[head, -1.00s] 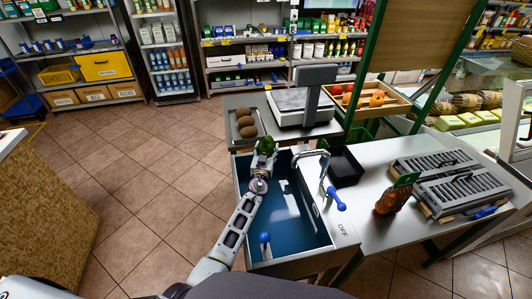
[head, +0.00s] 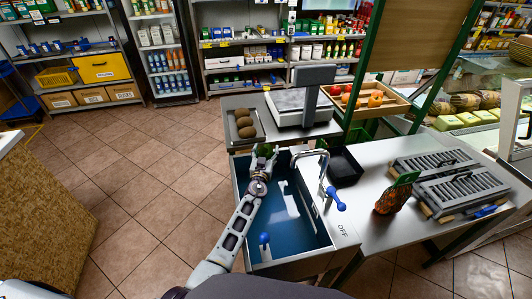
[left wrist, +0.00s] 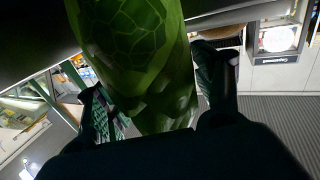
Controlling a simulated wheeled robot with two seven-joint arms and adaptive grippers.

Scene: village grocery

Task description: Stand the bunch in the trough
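The green bunch (head: 265,150) is at the tips of my left gripper (head: 263,160), at the far left end of the trough. In the left wrist view the bunch (left wrist: 135,50) fills the space between the two fingers of my left gripper (left wrist: 160,105), which appear closed on it. Its lower end is hidden in the head view. The trough (head: 241,205) is a grey-rimmed basin with a blue inside and what looks like water. I cannot tell whether the bunch touches the trough. My right gripper is not in view.
A curved tap (head: 312,154) and blue-knobbed levers (head: 336,200) stand at the trough's right side. Behind are a scale (head: 300,105) and brown round items (head: 244,121). A black bin (head: 345,169) and netted orange produce (head: 393,198) are to the right.

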